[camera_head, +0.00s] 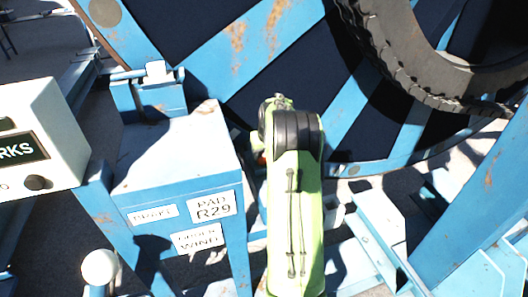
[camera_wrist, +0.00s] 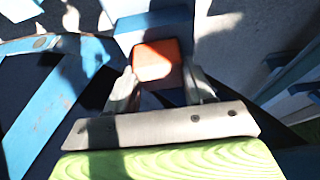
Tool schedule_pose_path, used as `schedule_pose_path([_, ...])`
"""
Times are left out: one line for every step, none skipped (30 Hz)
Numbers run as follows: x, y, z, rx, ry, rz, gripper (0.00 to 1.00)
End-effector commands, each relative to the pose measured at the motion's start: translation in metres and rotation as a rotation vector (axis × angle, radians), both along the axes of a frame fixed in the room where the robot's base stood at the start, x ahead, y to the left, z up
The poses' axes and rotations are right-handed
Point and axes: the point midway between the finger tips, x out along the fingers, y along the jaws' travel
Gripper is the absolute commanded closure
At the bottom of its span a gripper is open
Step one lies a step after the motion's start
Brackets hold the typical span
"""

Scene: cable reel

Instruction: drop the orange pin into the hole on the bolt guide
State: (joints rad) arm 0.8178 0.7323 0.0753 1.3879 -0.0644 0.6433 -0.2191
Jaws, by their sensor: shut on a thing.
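The orange pin (camera_wrist: 156,60) shows as an orange block between the two grey fingers of my gripper (camera_wrist: 160,78) in the wrist view. My gripper is shut on it. Beyond the pin in the wrist view is a blue part (camera_wrist: 150,22), partly shaded; I cannot tell whether it is the bolt guide. No hole shows there. In the head view my green and black arm hides my gripper and most of what lies below it. Only a small orange spot (camera_head: 261,158) shows at the arm's left edge.
The large blue reel (camera_head: 215,70) with dark gaps fills the back, a black cable coil (camera_head: 400,65) on it. A blue stand (camera_head: 175,160) with labels is left of my arm. A white box (camera_head: 40,140) and white knob (camera_head: 100,266) are farther left. Blue beams (camera_head: 475,190) stand right.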

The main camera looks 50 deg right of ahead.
Motion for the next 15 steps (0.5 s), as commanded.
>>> schedule_pose_path([0.0005,-0.0003,0.0002,-0.001,-0.003,0.0,0.97])
schedule_pose_path([0.0005,-0.0003,0.0005,-0.002,-0.002,0.0,0.97])
schedule_pose_path([0.0006,-0.0003,0.0008,-0.003,-0.002,0.001,0.97])
schedule_pose_path([0.0005,-0.0003,0.0009,-0.003,-0.002,0.001,0.97])
schedule_pose_path([0.0005,-0.0003,0.0009,-0.002,-0.002,0.001,0.97])
schedule_pose_path([0.0006,-0.0002,0.001,-0.003,-0.002,0.001,0.97])
schedule_pose_path([0.0007,-0.0003,0.0011,-0.003,-0.002,0.001,0.97])
schedule_pose_path([0.0009,-0.0004,0.0011,-0.003,-0.002,0.001,0.97])
schedule_pose_path([0.0008,-0.0002,0.0011,-0.003,-0.002,0.001,0.97])
schedule_pose_path([0.0008,-0.0002,0.0011,-0.003,-0.002,0.001,0.97])
schedule_pose_path([0.0008,-0.0003,0.0011,-0.002,-0.002,0.0,0.97])
schedule_pose_path([0.0008,-0.0003,0.0011,-0.002,-0.002,0.0,0.41])
schedule_pose_path([0.0008,-0.0003,0.001,-0.002,-0.002,0.0,0.37])
schedule_pose_path([0.0007,-0.0003,0.001,-0.002,-0.002,0.0,0.32])
schedule_pose_path([0.0007,-0.0003,0.0008,-0.001,-0.003,0.0,0.26])
